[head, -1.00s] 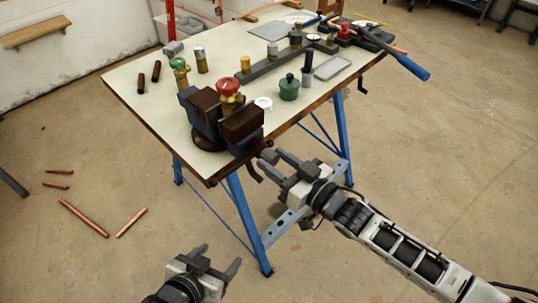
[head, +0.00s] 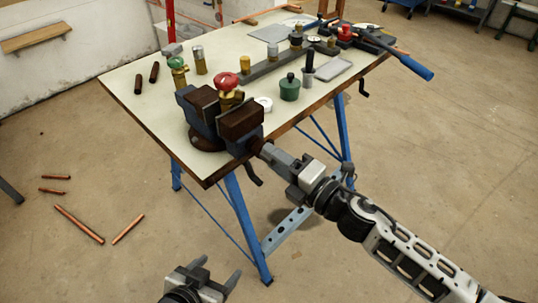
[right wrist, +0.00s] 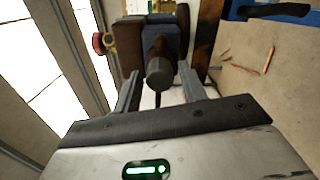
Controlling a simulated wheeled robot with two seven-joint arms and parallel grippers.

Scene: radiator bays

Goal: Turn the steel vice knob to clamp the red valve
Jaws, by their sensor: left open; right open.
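The vice (head: 240,120), with brown jaws and a dark blue body, is on the near corner of the workbench. The red valve (head: 226,81), with its brass body, stands upright between the jaws; I cannot tell how tightly they hold it. The steel knob (right wrist: 159,73) faces my right wrist camera; in the head view the right fingers partly hide it. My right gripper (head: 277,157) is open at the knob, with a finger on each side in the right wrist view (right wrist: 160,90) and visible gaps. My left gripper (head: 219,270) is open and empty, low in front of the bench.
The bench top (head: 140,85) also holds a green-handled valve (head: 177,66), a green pot (head: 289,88), a dark rail (head: 270,70) and a blue-handled tool (head: 410,64). A dark crank (head: 252,174) hangs below the vice. Copper pipes (head: 80,225) lie on the floor at left.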

